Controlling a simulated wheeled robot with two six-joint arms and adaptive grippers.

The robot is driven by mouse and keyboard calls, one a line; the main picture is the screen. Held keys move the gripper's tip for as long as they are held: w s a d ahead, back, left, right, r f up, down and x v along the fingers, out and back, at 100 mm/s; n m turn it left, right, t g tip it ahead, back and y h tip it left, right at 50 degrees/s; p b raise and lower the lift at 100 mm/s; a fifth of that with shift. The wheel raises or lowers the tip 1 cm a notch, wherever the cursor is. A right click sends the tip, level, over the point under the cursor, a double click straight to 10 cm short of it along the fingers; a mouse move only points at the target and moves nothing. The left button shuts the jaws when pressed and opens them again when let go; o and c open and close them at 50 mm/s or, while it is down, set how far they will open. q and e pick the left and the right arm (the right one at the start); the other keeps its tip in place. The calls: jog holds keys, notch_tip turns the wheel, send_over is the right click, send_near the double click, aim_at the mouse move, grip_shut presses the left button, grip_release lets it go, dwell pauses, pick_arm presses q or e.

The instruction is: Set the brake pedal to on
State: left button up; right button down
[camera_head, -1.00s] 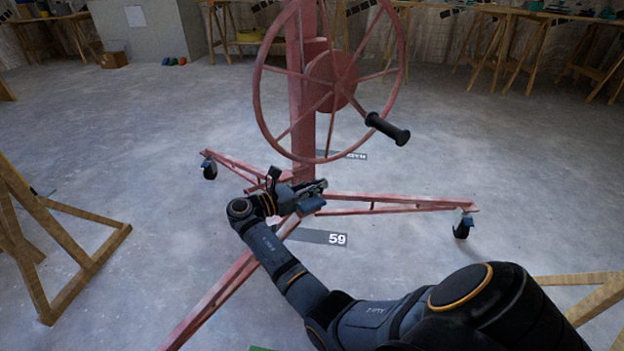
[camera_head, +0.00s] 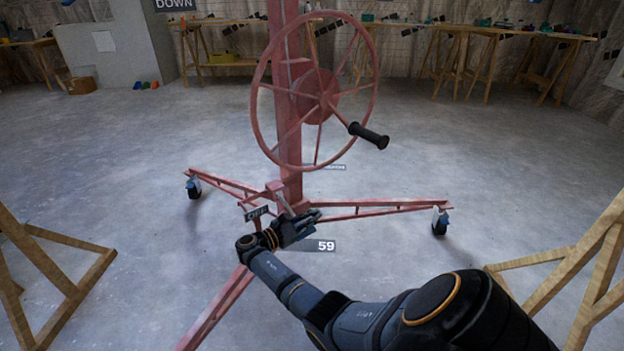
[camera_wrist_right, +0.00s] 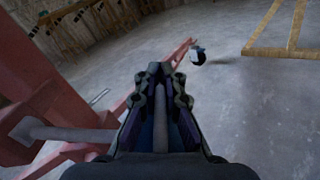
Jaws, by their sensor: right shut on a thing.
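The brake pedal (camera_head: 282,200) is a short pale lever at the foot of the red panel lift (camera_head: 290,180). It also shows as a grey bar (camera_wrist_right: 70,134) in the right wrist view, running from the red frame toward my gripper. My right gripper (camera_head: 303,222) is low in front of the lift's mast, beside the pedal. It is shut, with a narrow grey piece between its fingers (camera_wrist_right: 160,112), apparently the pedal's end. The fingers partly hide the contact. My left gripper is out of view.
The lift's red handwheel (camera_head: 318,92) with a black handle (camera_head: 368,135) stands above the pedal. Red legs on casters (camera_head: 440,220) spread over the floor. Wooden trestles stand at left (camera_head: 60,270) and right (camera_head: 570,265). A "59" label (camera_head: 325,246) floats near the gripper.

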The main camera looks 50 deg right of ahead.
jog(key=shift+f, duration=0.55)
jog(key=c, duration=1.5)
grip_release()
jog(key=shift+f, duration=0.15)
jog(key=shift+o, duration=0.3)
jog(key=w+a, duration=0.2)
jog(key=a, duration=0.9)
jog(key=shift+a, duration=0.4)
jog(key=shift+w+a, duration=0.1)
